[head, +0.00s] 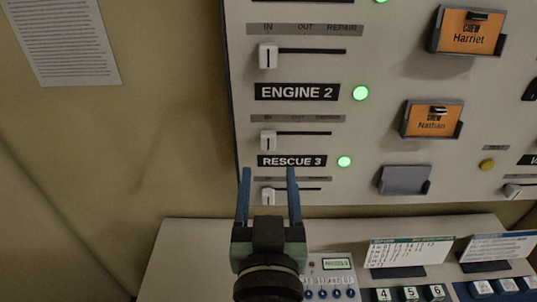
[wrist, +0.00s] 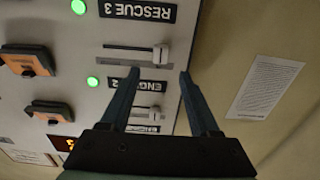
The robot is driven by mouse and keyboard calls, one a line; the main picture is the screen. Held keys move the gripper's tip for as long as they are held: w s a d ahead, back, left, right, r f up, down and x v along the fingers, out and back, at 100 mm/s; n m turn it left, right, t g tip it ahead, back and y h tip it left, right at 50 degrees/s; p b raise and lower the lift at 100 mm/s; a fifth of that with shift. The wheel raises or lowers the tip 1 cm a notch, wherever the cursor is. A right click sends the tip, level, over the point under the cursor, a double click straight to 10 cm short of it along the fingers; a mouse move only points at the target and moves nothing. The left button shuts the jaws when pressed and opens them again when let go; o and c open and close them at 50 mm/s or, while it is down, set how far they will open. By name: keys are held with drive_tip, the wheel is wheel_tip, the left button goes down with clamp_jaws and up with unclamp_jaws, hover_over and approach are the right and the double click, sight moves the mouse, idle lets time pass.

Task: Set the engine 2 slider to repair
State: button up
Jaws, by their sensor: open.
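The engine 2 slider (head: 268,140) has a white knob at the left end of a dark horizontal slot, under the IN mark. It lies below the ENGINE 2 label (head: 297,92), under a grey IN, OUT, REPAIR strip. In the wrist view, which is upside down, this knob (wrist: 160,53) is beyond and between my fingertips, apparently apart from them. My gripper (head: 268,169) is open and empty, pointing at the panel. In the head view its fingertips overlap the RESCUE 3 label (head: 291,161), just below the engine 2 knob.
Similar sliders sit above (head: 268,56) and below (head: 268,196), both knobs at left. Green lights (head: 360,92) glow beside the labels. Orange crew cards (head: 431,121) stand in holders to the right.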

sight(268, 143)
drive_tip(key=w+p, duration=0.2)
drive_tip(key=w, duration=0.5)
drive_tip(key=shift+w+p, duration=0.3)
clamp_jaws()
idle(1.1)
